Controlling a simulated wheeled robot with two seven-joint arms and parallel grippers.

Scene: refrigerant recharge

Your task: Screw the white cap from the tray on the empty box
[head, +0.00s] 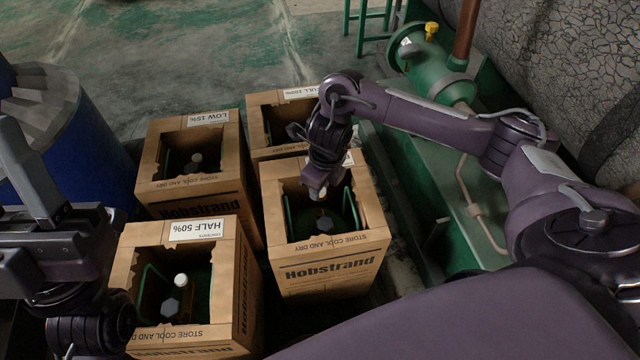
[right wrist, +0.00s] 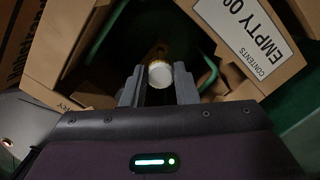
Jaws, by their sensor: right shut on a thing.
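The empty box (head: 335,268) is the cardboard carton at the front right; its "EMPTY" label (right wrist: 250,38) shows in the right wrist view. A cylinder stands inside it with a green handle frame and a brass valve (right wrist: 158,50). My right gripper (head: 319,190) reaches down into the box opening. In the right wrist view, its fingers (right wrist: 159,86) are shut on the white cap (right wrist: 160,73), which lines up with the valve. I cannot tell whether cap and valve touch. My left gripper (head: 35,215) is at the left edge, its jaw state unclear. I cannot make out the tray.
The half 50% box (head: 245,290), low 15% box (head: 168,190) and full box (head: 258,125) stand close around. A blue drum (head: 85,140) is left; a green machine (head: 440,75) is right.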

